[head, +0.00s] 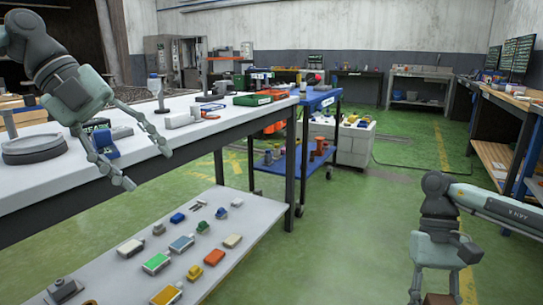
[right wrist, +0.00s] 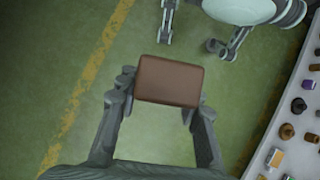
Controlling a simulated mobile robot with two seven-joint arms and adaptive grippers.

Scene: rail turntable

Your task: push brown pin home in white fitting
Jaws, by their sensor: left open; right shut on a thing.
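My right gripper (head: 436,298) is at the bottom right of the head view, over the open floor. It is shut on a brown block-shaped piece, the brown pin (right wrist: 170,81), which spans between its fingertips in the right wrist view. Only a sliver of the pin shows in the head view (head: 440,299). My left gripper (head: 147,168) is open and empty, in front of the bench edge and above the lower shelf. I cannot tell which pale piece is the white fitting; a whitish block (head: 180,120) lies on the bench top.
The white bench (head: 215,128) runs along the left. Its lower shelf (head: 215,277) holds several small coloured parts. A blue cart (head: 318,98) stands at the bench's far end. Green floor (head: 365,225) is clear between the bench and my right arm.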

